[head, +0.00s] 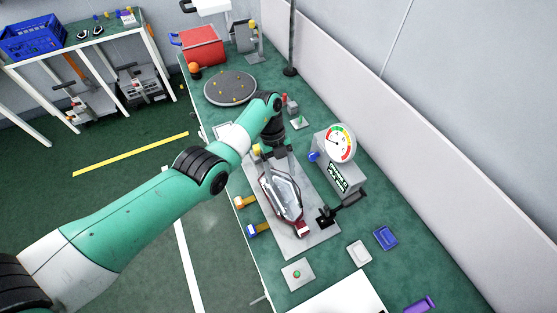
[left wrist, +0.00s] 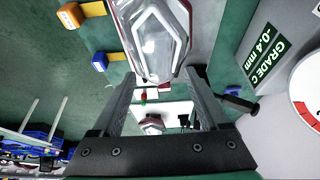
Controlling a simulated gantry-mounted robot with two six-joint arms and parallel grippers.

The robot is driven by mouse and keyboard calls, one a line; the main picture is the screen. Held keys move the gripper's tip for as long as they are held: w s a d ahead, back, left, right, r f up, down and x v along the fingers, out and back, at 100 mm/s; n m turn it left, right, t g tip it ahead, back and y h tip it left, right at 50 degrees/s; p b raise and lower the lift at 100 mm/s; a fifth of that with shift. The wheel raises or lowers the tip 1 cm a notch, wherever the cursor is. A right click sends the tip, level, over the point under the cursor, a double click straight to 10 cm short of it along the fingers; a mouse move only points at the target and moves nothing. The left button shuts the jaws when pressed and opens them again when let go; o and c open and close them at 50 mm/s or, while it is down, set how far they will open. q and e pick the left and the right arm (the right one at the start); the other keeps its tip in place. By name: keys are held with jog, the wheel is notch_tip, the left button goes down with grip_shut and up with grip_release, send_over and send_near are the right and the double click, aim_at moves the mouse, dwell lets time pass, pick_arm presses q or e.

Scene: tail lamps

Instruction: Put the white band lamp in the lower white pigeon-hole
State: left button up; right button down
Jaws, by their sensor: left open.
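A lamp (head: 283,196) with a clear and white band and red ends lies on a grey plate (head: 312,240) on the green bench. My left gripper (head: 273,153) is over its far end in the head view. In the left wrist view the lamp (left wrist: 158,38) reaches down between the tips of my open left gripper (left wrist: 162,76). I cannot tell whether the fingers touch it. My right gripper is not in view. No white pigeon-hole can be made out.
A dial gauge (head: 340,143) on a grey block stands right of the plate. Yellow and blue clamps (head: 254,230) line its left edge. A round grey turntable (head: 230,88) and a red bin (head: 200,48) stand farther back. A blue tray (head: 386,237) lies at the right.

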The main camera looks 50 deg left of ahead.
aim_at(284, 188)
pick_arm(q)
jog(key=b+x, duration=0.1)
jog(key=x, duration=0.4)
jog(key=shift+f, duration=0.1)
grip_shut()
dwell(0.7)
